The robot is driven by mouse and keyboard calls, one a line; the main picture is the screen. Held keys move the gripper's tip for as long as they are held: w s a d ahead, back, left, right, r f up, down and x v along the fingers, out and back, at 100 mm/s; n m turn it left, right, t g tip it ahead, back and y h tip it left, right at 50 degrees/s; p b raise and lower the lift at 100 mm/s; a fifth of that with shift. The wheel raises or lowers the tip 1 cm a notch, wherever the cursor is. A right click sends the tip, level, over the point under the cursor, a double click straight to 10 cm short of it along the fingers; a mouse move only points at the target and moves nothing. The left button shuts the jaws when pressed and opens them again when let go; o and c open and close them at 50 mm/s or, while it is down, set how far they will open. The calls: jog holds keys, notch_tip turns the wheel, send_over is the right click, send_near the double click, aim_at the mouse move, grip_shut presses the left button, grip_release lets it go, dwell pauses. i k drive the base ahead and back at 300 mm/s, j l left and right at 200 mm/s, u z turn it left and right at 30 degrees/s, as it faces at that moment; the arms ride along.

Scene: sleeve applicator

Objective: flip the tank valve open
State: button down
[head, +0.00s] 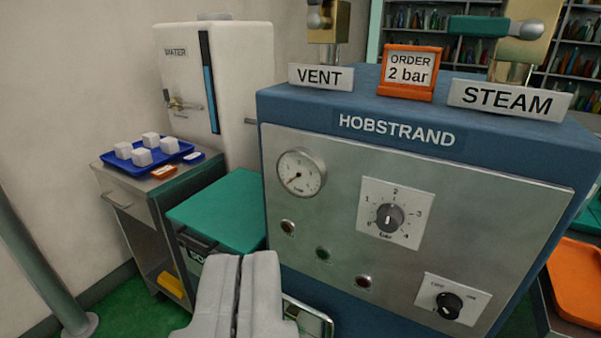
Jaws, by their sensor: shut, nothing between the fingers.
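The white water tank (231,85), labelled WATER, stands at the back left against the wall. It has a blue level strip on its front. Its small brass valve (181,104) sticks out low on the tank's front left; at this size I cannot tell which way its lever is set. My gripper (240,262) is at the bottom centre, shut and empty. It is well short of the tank, lower and to the right of the valve, in front of the blue HOBSTRAND machine (400,139).
A blue tray (124,162) with several white cubes sits on a metal cabinet (137,190) below the valve. A green-lidded box (228,205) stands between cabinet and machine. A green post (35,262) rises at left. VENT (320,76) and STEAM (508,100) signs top the machine.

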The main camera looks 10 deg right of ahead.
aim_at(167, 98)
jog(key=i+j, duration=2.1)
